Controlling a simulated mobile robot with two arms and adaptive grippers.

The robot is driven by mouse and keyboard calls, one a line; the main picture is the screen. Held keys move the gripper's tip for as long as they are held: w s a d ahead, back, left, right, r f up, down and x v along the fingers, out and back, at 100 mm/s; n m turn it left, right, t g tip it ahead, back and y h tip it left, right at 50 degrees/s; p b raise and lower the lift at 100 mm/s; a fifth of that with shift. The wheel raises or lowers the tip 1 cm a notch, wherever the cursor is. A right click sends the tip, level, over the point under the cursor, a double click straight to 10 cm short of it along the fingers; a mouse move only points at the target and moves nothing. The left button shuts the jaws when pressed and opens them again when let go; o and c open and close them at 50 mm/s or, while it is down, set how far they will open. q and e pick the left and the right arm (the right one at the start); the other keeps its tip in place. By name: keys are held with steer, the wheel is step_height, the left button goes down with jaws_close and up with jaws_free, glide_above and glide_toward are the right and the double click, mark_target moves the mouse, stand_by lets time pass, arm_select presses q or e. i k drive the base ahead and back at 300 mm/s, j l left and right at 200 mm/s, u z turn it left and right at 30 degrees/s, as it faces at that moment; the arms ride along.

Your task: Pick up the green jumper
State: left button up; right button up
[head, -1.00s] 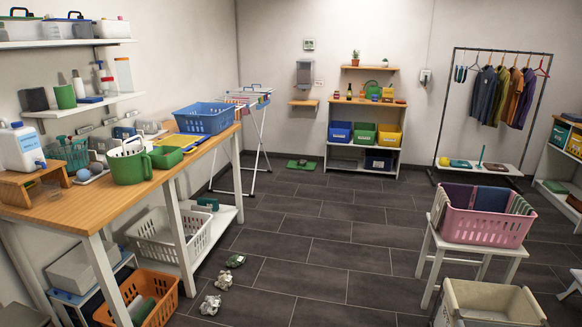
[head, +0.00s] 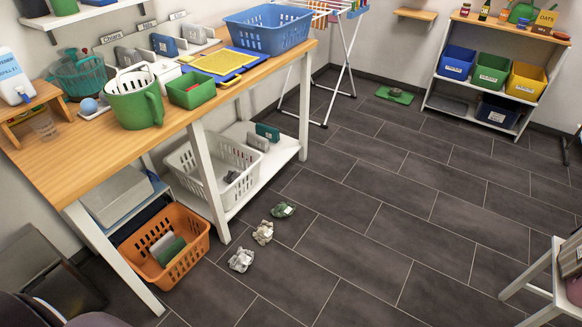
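A small crumpled green cloth bundle (head: 282,210) lies on the dark tiled floor, to the right of the long wooden table; it looks like the green jumper, though its shape is too bunched to be sure. Two crumpled pale bundles lie in a line nearer to me, one beige (head: 263,232) and one whitish (head: 241,260). The three are apart from each other. Neither of my grippers is in view.
An orange basket (head: 196,226) with grey and green items stands under the table (head: 72,160). A white basket (head: 190,180) stands on the low shelf beside the bundles. A white stool (head: 540,268) is at right. The middle floor is clear.

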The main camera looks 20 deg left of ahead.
mark_target(282, 210)
steer(key=i+u, duration=0.15)
steer(key=i, duration=0.65)
steer(key=i+l+u, duration=0.1)
steer(key=i, duration=0.75)
